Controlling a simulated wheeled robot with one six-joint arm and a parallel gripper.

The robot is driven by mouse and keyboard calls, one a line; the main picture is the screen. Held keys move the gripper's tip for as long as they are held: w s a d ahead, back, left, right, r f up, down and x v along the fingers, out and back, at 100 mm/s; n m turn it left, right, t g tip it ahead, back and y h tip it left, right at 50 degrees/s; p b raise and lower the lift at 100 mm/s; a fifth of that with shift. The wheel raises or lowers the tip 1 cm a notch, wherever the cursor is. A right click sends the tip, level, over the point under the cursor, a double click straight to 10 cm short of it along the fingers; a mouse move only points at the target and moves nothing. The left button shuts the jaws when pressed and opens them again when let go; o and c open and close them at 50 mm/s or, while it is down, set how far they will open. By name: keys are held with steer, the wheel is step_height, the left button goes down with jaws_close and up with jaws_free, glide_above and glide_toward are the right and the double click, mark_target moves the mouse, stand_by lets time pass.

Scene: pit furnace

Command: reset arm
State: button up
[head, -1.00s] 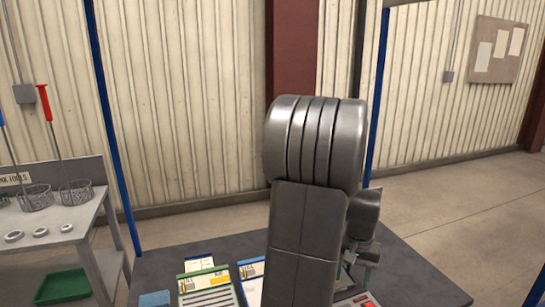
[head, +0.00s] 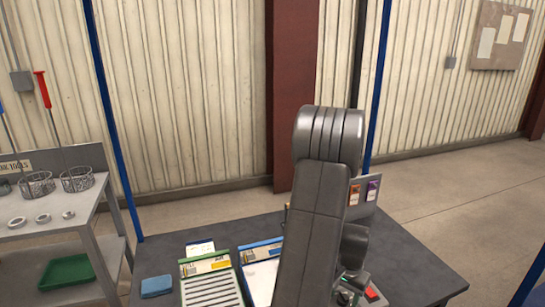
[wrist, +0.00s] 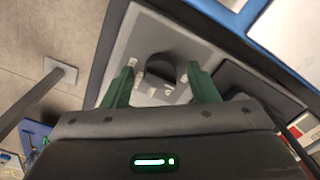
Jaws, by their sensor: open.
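My arm stands in the middle of the head view and hides part of the dark table (head: 420,262). In the head view, the gripper is mostly hidden behind and below the arm, at the table's right part.
A side bench with wire baskets (head: 76,180) and a green bin (head: 66,272) stands left. Blue posts (head: 112,120) rise beside the table.

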mark_target(344, 295)
steer(key=m+p, duration=0.3)
steer(key=m, duration=0.2)
steer(key=shift+r, duration=0.15)
step_height(344, 295, up, 13)
steer(key=shift+f+b, duration=0.2)
steer(key=shift+b, duration=0.1)
stand_by(0.4)
